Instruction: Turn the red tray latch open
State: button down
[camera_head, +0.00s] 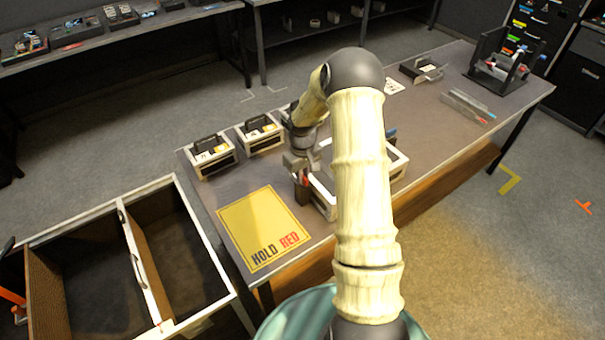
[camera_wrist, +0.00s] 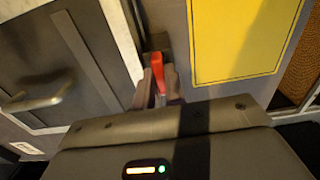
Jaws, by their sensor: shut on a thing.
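The red tray latch (camera_wrist: 157,62) shows in the wrist view as a short red bar against the light edge of the grey-topped tray (camera_wrist: 62,60). My gripper (camera_wrist: 158,88) is shut on the latch, with one finger on each side of it. In the head view my gripper (camera_head: 301,190) is low at the left end of the tray (camera_head: 322,198), and a bit of red shows there. My arm hides much of the tray in the head view. The latch's turn angle is hard to tell, as the fingers cover part of it.
A yellow mat marked "HOLD RED" (camera_head: 262,228) lies beside the tray; it also shows in the wrist view (camera_wrist: 235,40). Two small cases (camera_head: 212,157) stand at the table's back left. An open divided bin (camera_head: 85,262) stands left of the table. Clear racks (camera_head: 468,107) lie far right.

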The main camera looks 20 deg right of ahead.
jog(key=shift+w+r, duration=0.1)
jog(key=c, duration=1.5)
grip_release()
jog(key=shift+o, duration=0.2)
notch_tip(320, 180, up, 17)
jog(key=b, duration=0.1)
jog(key=shift+r+b, duration=0.2)
jog(key=shift+b, duration=0.15)
jog(key=s+a+m+t, duration=0.1)
jog(key=s+a, duration=0.4)
jog(key=s, duration=0.6)
jog(key=s+a+f+m+t, duration=0.1)
jog(key=s+a, duration=0.5)
jog(key=s, duration=0.5)
jog(key=shift+s+a+f+t, duration=0.15)
jog(key=shift+a+f+t, duration=0.1)
jog(key=shift+t, duration=0.05)
